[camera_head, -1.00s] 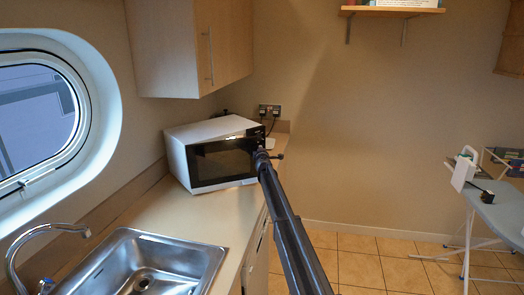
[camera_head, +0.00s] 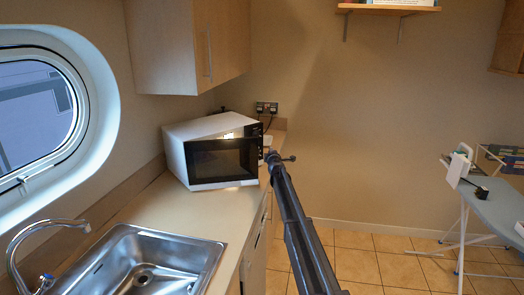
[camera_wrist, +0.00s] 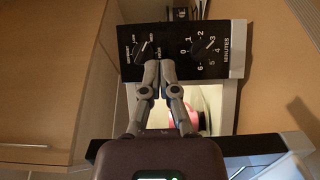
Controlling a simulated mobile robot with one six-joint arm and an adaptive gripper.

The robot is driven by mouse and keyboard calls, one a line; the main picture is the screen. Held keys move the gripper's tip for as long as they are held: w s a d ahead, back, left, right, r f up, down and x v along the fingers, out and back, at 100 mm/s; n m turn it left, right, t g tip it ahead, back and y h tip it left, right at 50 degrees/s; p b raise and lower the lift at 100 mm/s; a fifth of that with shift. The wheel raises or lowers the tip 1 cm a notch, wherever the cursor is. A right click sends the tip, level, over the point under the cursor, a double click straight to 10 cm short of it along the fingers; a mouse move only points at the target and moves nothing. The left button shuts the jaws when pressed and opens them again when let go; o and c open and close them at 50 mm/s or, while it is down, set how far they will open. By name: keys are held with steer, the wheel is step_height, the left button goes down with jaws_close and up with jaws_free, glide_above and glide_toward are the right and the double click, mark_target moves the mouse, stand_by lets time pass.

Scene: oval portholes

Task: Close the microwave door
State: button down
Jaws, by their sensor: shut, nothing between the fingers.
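The white microwave (camera_head: 205,130) stands on the counter at the back left, its dark-windowed door (camera_head: 222,160) facing the room. In the wrist view its black control panel (camera_wrist: 210,70) with dials is at the top. Below the panel is a bright lit opening with a pinkish item inside, so the door is ajar; a dark edge (camera_wrist: 240,150), which looks like the door, lies at lower right. My gripper (camera_wrist: 158,66) is shut and empty, its tips in front of the panel's lower edge. In the head view it is by the microwave's right side; contact cannot be told.
A steel sink (camera_head: 145,262) with a tap is in the counter at front left. A wall cabinet (camera_head: 190,50) hangs above the microwave. An ironing board (camera_head: 500,210) stands at far right, with open tiled floor (camera_head: 360,265) between.

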steer(key=shift+s+d, duration=0.3)
steer(key=shift+d, duration=0.45)
steer(key=shift+s+d, duration=0.35)
steer(key=shift+d, duration=0.35)
steer(key=shift+s+d, duration=0.3)
steer(key=shift+d, duration=0.45)
steer(key=s+a+f+b, duration=0.1)
steer(key=s+a, duration=0.3)
steer(key=s, duration=0.5)
steer(key=s+a+f+n+y+b, duration=0.1)
steer(key=s+a, duration=0.2)
steer(key=s, duration=0.7)
steer(key=shift+a+f+y, duration=0.15)
steer(key=shift+a+y, duration=0.15)
steer(key=shift+a, duration=0.05)
steer(key=w+a, duration=0.2)
steer(key=w, duration=1.1)
steer(key=shift+w+a, duration=0.3)
steer(key=shift+w, duration=0.1)
